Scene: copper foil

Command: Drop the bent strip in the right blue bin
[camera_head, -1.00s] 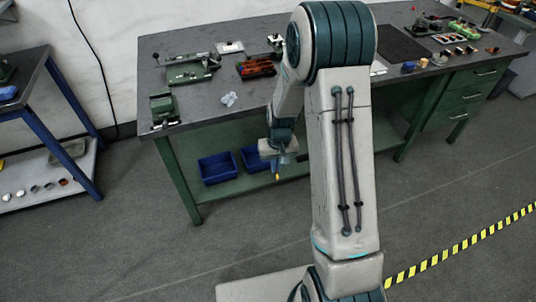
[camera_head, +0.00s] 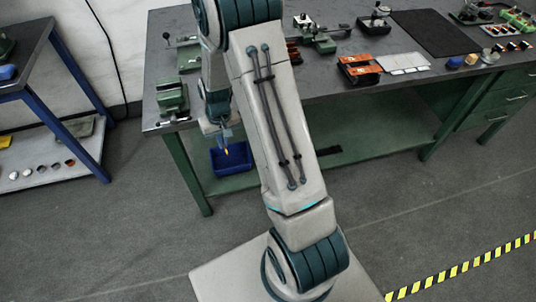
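My gripper (camera_head: 222,136) points down at the front left of the workbench, over or in front of a blue bin (camera_head: 234,160). The bin stands on the bench's lower green shelf. A small yellow-orange bit (camera_head: 226,151) shows at the gripper's tip; I cannot tell whether it is the bent strip or part of the gripper. The fingers are too small to read as open or shut. Only one blue bin shows now. My arm covers the shelf to its right, so the other bin is out of sight.
The dark workbench top (camera_head: 330,85) carries a green vise (camera_head: 172,97), an orange-and-black item (camera_head: 358,69), a pale plate (camera_head: 403,62) and a black mat (camera_head: 430,33). A blue-legged rack (camera_head: 80,91) stands at left. Yellow-black tape (camera_head: 460,269) marks the floor at right.

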